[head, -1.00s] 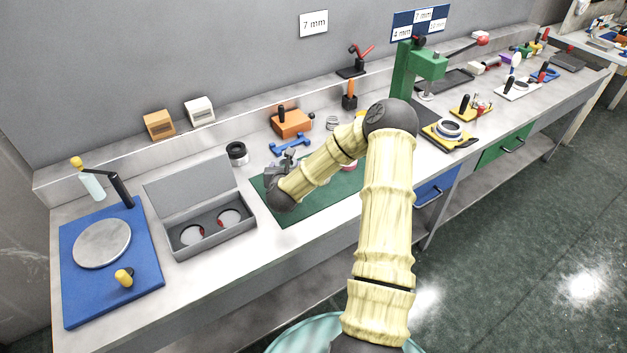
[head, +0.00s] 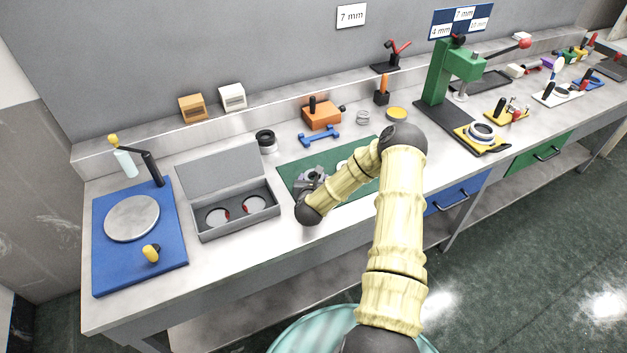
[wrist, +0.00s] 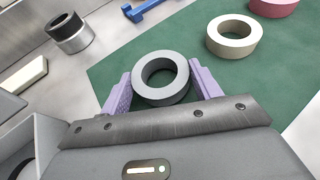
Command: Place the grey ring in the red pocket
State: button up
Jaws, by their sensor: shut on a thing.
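My gripper (wrist: 161,88) is shut on the grey ring (wrist: 160,98), which sits between its two purple fingers in the wrist view. In the head view my gripper (head: 312,180) is over the left part of the green mat (head: 345,192); the ring cannot be told apart from it there. An open grey case (head: 237,222) stands left of the mat with its lid raised. It has two round pockets, a left one (head: 217,217) and a right one (head: 254,205).
A cream ring (wrist: 213,40) and a pink ring (wrist: 272,9) lie on the mat. A black and silver cylinder (head: 266,141) stands behind the case. A blue plate with a grey disc (head: 132,218) is at the far left. The bench front, below the case, is clear.

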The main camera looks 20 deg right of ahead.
jog(key=shift+f, duration=0.2)
jog(key=shift+f, duration=0.2)
jog(key=o, duration=1.1)
jog(key=shift+r, duration=0.1)
jog(key=shift+r, duration=0.15)
jog(key=b+v, duration=0.2)
jog(key=v, duration=1)
jog(key=shift+a, duration=0.1)
